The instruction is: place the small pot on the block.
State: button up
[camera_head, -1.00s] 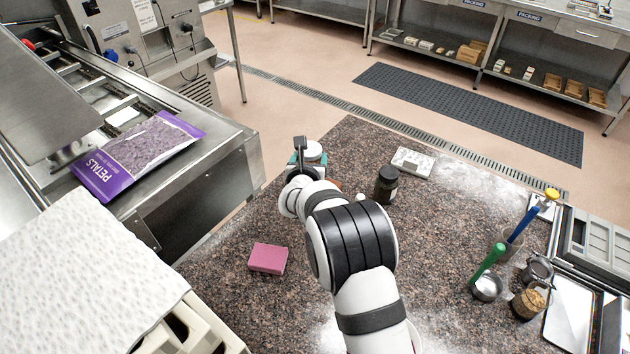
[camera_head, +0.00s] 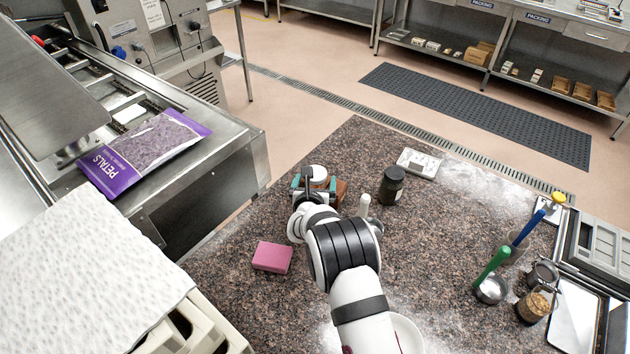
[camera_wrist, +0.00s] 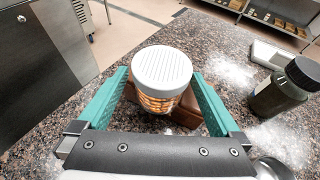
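The small pot (camera_wrist: 162,76) is a jar with a ribbed white lid and amber, patterned sides. It stands upright on the brown block (camera_wrist: 190,112), as far as the wrist view shows. In the head view the pot's white lid (camera_head: 318,172) shows above the brown block (camera_head: 341,190), partly behind my wrist. My gripper (camera_head: 315,184) is open, with one teal finger on each side of the pot. Narrow gaps show between fingers and pot in the wrist view. The pot's base is partly hidden.
A dark jar (camera_head: 392,186) and a small white-topped item (camera_head: 364,205) stand right of the block. A pink block (camera_head: 271,257) lies to the left on the speckled counter. Green- and blue-handled tools and small pots stand at the right. The counter's middle is mostly clear.

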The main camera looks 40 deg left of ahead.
jog(key=shift+r, duration=0.15)
jog(key=v, duration=1.2)
